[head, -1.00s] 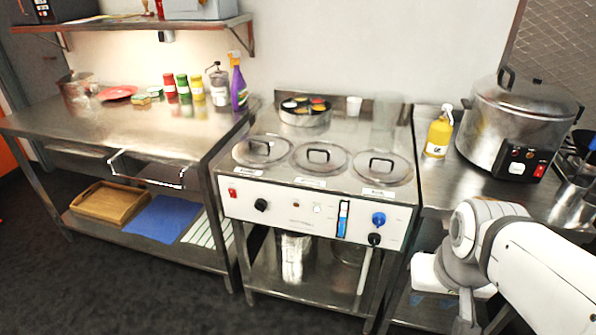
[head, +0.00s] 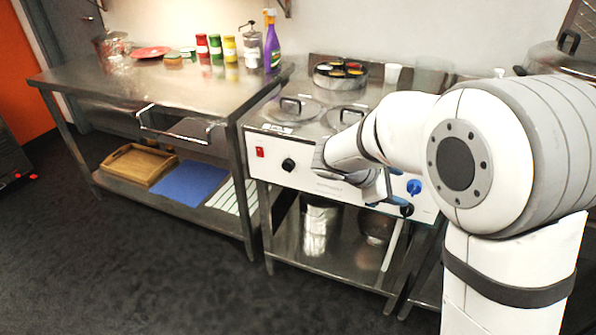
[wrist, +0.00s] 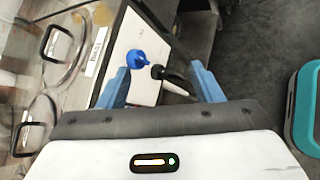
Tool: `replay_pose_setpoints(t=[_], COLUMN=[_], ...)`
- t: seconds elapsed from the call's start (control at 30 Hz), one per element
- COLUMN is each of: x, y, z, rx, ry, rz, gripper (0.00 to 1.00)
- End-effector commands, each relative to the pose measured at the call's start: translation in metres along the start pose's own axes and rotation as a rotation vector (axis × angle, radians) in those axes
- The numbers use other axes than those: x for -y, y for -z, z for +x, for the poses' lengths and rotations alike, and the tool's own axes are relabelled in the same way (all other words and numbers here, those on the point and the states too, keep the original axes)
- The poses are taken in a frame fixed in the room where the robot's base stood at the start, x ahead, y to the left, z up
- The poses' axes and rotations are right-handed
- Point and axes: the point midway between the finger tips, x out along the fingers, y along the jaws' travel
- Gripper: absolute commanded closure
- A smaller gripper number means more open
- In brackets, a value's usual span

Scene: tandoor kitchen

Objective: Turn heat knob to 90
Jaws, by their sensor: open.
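The white front panel of the steel warmer unit (head: 310,165) carries a black knob (head: 288,164) by a red switch on the left. Towards the right it has a blue knob (head: 414,187) and a lower black knob (head: 405,209). I cannot read which is the heat knob. In the wrist view the blue knob (wrist: 137,59) and a black knob (wrist: 157,71) show between the blue fingers of my gripper (wrist: 160,66). My gripper is open and appears apart from both knobs. My arm hides the panel's middle in the head view.
Round lids with handles (head: 342,118) sit on the unit's top. A steel table (head: 165,85) with jars and a purple spray bottle (head: 271,42) stands left. A teal-edged grey object (wrist: 305,108) is at the wrist view's right. Dark floor in front is clear.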

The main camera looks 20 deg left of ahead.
Motion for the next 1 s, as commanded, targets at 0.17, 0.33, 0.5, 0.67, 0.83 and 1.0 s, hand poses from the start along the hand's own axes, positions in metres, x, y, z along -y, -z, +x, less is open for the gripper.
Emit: replay_pose_setpoints(t=[0.17,0.33,0.5,0.67,0.83,1.0], x=[-0.053,-0.076,-0.076,-0.078,-0.095,-0.118], y=[0.131,0.243,0.316,0.339,0.34,0.341], z=[-0.021,-0.065,-0.102,-0.115,-0.102,-0.085], rx=[0.135,0.267,0.359,0.394,0.398,0.396], ry=[-0.333,-0.629,-0.824,-0.893,-0.896,-0.894], rz=[-0.393,-0.662,-0.804,-0.847,-0.848,-0.847], gripper=[0.41,0.41,0.41,0.41,0.41,0.41])
